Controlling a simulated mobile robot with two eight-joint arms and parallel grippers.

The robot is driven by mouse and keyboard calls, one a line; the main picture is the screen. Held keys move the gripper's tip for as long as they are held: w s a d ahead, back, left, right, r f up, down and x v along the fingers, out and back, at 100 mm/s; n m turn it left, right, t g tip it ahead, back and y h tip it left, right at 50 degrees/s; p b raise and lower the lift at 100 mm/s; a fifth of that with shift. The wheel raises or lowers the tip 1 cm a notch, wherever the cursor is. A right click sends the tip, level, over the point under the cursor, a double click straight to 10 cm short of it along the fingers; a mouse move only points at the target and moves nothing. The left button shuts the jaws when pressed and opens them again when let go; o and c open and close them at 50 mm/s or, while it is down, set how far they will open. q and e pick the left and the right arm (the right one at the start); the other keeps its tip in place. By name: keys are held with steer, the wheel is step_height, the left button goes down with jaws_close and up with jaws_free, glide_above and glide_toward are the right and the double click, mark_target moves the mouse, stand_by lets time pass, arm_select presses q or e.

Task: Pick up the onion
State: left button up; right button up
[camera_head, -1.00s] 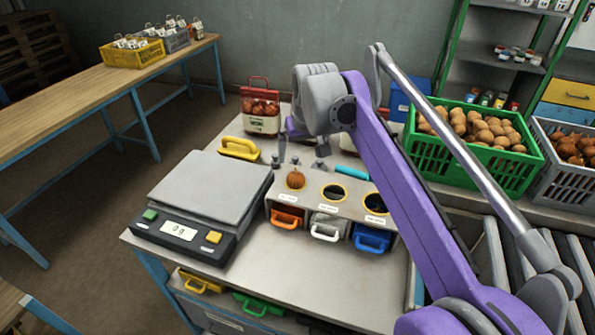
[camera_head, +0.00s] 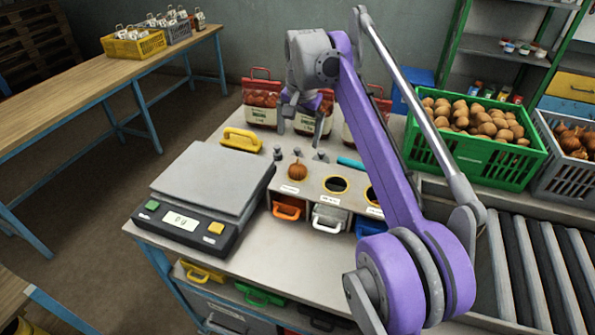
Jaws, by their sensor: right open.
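A round brown onion (camera_head: 297,170) sits in the left hole of a grey sorting stand (camera_head: 316,187) on the workbench. My right gripper (camera_head: 300,132) hangs behind and above the onion, in front of the red-topped sacks, with its fingers apart and nothing between them. It does not touch the onion. My left gripper is not in view.
A scale (camera_head: 205,190) stands left of the stand, with a yellow handle (camera_head: 241,139) behind it. Red-topped sacks (camera_head: 262,100) stand at the back. A green crate of potatoes (camera_head: 470,150) and a grey crate of onions (camera_head: 572,165) are at right. Rollers (camera_head: 520,270) lie at lower right.

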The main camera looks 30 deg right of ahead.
mark_target(297, 166)
steer(key=m, duration=0.3)
steer(key=w+m+g, duration=0.1)
steer(key=m, duration=0.2)
steer(key=f+m+g, duration=0.1)
steer(key=m, duration=0.2)
steer(key=shift+w+d+f+m+y, duration=0.1)
steer(key=shift+w+d+m+y, duration=0.1)
steer(key=shift+m+y, duration=0.1)
steer(key=shift+f+g, duration=0.3)
step_height(297, 166, down, 5)
steer(key=b, duration=0.2)
steer(key=shift+s+r+b, duration=0.15)
steer(key=shift+b, duration=0.25)
steer(key=shift+f+b, duration=0.9)
steer(key=shift+f, duration=1.9)
